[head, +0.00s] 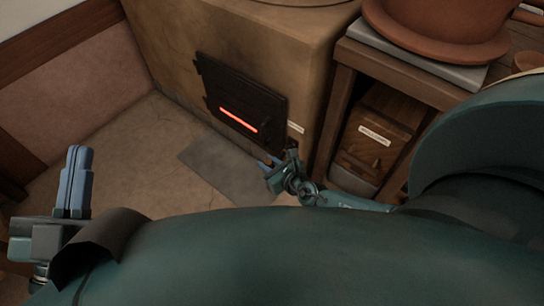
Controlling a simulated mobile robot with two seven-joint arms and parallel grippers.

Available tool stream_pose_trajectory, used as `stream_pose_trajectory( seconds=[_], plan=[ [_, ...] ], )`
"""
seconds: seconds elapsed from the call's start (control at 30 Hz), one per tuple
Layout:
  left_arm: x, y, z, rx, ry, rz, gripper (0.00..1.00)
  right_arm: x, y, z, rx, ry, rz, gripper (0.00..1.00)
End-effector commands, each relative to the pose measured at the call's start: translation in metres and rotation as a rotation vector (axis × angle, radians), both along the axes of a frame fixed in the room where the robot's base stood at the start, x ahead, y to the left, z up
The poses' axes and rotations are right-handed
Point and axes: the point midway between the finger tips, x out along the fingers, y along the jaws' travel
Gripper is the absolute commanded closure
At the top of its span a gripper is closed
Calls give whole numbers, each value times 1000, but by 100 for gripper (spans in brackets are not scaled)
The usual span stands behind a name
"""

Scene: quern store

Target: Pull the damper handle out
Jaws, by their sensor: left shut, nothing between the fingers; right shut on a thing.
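The damper handle (270,161) shows only as a small orange-brown bit at the lower right of the stove front, below a small white label (295,127). My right gripper (268,163) is shut on it, and its fingers and wrist hide most of the handle. How far the handle stands out from the stove cannot be seen. My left gripper (76,152) is at the far left, pointing up, shut and empty, well apart from the stove.
The tan stove (265,60) has a black door (240,100) with a glowing red slot. A grey plate (225,165) lies on the floor before it. A wooden bench with a labelled drawer box (385,135) and a large terracotta bowl (440,25) stands close on the right. The floor at left is clear.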

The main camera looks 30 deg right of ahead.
Motion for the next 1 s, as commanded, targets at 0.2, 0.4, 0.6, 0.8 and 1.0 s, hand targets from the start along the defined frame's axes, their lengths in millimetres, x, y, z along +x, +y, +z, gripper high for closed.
stream_pose_trajectory(
  seconds=[0.2,0.4,0.6,0.8,1.0],
  plan=[
    [0,0,1,0,-4,0,100,-3,8,-1,5,4,15,73],
    [0,0,1,0,-4,0,100,-3,7,-1,4,4,12,57],
    [0,0,1,1,-5,1,100,-2,5,-1,3,3,9,57],
    [1,0,7,-2,10,0,100,-16,1,6,2,5,10,57],
    [-11,-4,-23,-17,207,1,100,-54,-6,24,1,6,11,57]
  ],
)
